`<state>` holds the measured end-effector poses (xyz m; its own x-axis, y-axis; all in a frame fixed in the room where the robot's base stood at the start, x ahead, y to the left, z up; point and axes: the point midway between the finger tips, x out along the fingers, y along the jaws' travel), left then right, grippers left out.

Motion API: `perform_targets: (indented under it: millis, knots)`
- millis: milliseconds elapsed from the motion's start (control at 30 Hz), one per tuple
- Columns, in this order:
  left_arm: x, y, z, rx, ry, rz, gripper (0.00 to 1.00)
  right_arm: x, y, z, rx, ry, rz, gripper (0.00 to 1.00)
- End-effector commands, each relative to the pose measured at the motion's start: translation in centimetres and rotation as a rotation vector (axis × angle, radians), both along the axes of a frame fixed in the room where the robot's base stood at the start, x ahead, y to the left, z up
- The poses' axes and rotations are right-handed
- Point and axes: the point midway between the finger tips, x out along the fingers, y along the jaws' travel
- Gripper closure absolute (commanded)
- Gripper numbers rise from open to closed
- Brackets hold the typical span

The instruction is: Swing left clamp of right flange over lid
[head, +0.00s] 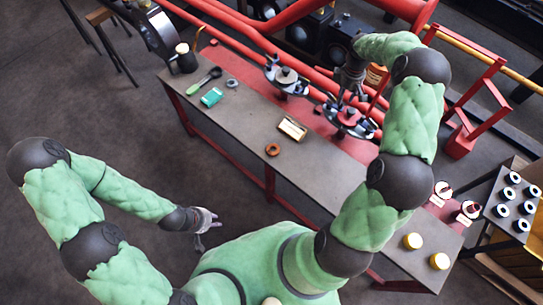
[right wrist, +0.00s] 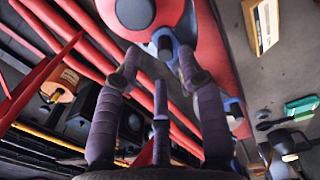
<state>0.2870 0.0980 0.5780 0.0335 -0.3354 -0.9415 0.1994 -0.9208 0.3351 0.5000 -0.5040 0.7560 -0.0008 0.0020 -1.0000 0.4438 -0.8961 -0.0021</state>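The right flange (head: 368,130) stands on the red strip of the table, with a red lid (head: 349,116) that has a dark centre. In the right wrist view the lid (right wrist: 178,18) fills the top, just beyond my fingertips. A small dark-tipped part with a bluish mount, perhaps the left clamp (right wrist: 164,44), lies between the fingertips. My right gripper (head: 345,100) is over the flange's left side; its fingers (right wrist: 157,62) are apart, and contact is unclear. The flange's left side is partly hidden by the gripper. My left gripper (head: 211,220) is open and empty, away from the table.
The left flange (head: 287,78) stands close by on the red strip. Red pipes (head: 270,45) run behind.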

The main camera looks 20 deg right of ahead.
Motion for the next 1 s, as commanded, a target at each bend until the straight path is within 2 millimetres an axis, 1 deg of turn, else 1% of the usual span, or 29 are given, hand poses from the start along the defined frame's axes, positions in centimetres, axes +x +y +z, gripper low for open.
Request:
perform_targets:
  millis: [33, 500, 600, 1000]
  knots:
    - [0.0, 0.0, 0.7, 0.000, 0.000, 0.000, 0.74, 0.0, 0.0, 1.2, 0.000, -0.001, 0.000, 0.60]
    - [0.0, 0.0, 3.6, 0.000, 0.001, 0.000, 0.74, 0.0, 0.0, 9.1, 0.000, -0.001, -0.001, 0.60]
    - [0.0, 0.0, 3.6, 0.000, 0.001, 0.000, 0.74, 0.3, 1.5, 7.5, 0.019, -0.002, -0.005, 0.60]
    - [0.0, 0.0, 4.3, 0.000, 0.001, 0.000, 0.74, 1.1, 6.9, 3.3, 0.080, -0.027, -0.045, 0.60]
